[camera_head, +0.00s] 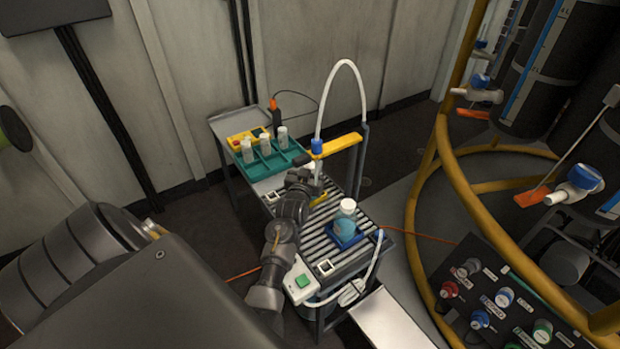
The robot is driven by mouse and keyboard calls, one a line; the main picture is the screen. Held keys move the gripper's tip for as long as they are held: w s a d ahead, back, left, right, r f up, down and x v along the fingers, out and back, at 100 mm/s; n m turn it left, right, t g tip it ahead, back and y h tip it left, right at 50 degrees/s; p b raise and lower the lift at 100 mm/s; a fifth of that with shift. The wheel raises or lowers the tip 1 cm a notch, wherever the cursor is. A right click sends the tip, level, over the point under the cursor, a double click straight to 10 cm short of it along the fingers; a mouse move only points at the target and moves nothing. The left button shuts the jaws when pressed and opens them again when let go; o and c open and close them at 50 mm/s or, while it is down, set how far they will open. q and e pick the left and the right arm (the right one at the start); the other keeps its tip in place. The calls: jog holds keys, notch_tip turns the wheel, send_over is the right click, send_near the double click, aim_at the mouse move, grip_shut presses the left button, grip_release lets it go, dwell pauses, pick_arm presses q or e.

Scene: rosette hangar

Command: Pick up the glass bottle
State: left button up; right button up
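The glass bottle (345,218) has a white cap and light-blue contents. It stands upright in a blue square holder (346,238) on the slatted top of a cart (335,262). An arm of mine, which I take to be the left, reaches in from the lower left over the cart. Its gripper end (309,186) is up and to the left of the bottle, apart from it. The fingers are dark and too small to tell open or shut. My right gripper is not in view.
A teal rack (264,165) with several small white-capped bottles sits at the cart's far end. A white hose (341,68) arches above the cart by a yellow handle (337,146). A yellow tubular frame (412,200) and a valve panel (490,300) stand to the right.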

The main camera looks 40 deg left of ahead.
pick_arm(q)
grip_shut()
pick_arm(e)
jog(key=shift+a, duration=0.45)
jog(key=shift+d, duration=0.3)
pick_arm(q)
jog(key=shift+r, duration=0.1)
